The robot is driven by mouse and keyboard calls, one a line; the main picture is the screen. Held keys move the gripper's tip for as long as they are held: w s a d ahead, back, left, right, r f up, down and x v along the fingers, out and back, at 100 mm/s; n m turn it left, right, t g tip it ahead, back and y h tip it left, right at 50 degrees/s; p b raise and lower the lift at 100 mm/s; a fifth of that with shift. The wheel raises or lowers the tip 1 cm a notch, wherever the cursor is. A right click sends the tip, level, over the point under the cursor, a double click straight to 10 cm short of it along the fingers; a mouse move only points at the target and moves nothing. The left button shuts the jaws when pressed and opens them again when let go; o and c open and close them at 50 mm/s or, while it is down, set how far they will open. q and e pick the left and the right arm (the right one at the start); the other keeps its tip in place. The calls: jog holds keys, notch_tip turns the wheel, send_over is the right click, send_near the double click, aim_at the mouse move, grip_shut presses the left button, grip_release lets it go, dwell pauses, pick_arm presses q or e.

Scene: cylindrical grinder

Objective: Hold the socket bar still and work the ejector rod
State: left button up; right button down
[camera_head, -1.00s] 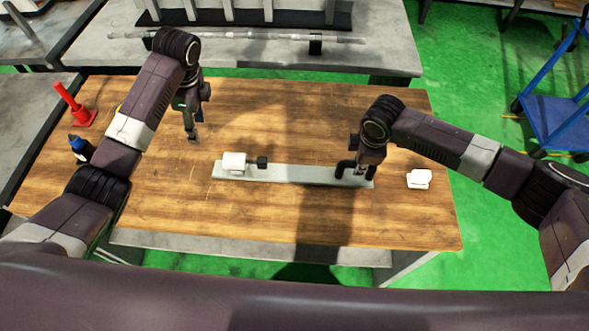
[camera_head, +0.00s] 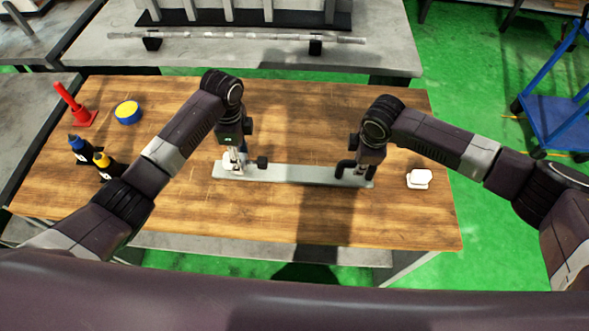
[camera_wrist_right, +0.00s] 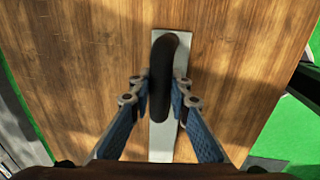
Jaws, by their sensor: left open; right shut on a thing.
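The socket bar (camera_head: 295,174) is a flat grey bar lying lengthwise on the wooden table. A black handle (camera_wrist_right: 163,75) rises from its right end. My right gripper (camera_head: 357,172) is shut on this handle, with its blue-padded fingers on either side in the right wrist view (camera_wrist_right: 163,105). A white block, mostly hidden by my left gripper, sits near the bar's left end. A black knob (camera_head: 262,162) shows to its right; I cannot tell whether it is the ejector rod. My left gripper (camera_head: 236,163) is open at the white block; whether it touches is unclear.
A small white object (camera_head: 419,179) lies right of the bar. At the table's left are a red stand (camera_head: 82,115), a blue-and-yellow tin (camera_head: 128,112) and two dark bottles (camera_head: 106,165). The bar's middle and the table in front are clear.

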pick_arm(q)
jog(key=shift+f, duration=1.2)
jog(key=c, duration=1)
jog(key=shift+c, duration=0.2)
jog(key=shift+d, duration=0.15)
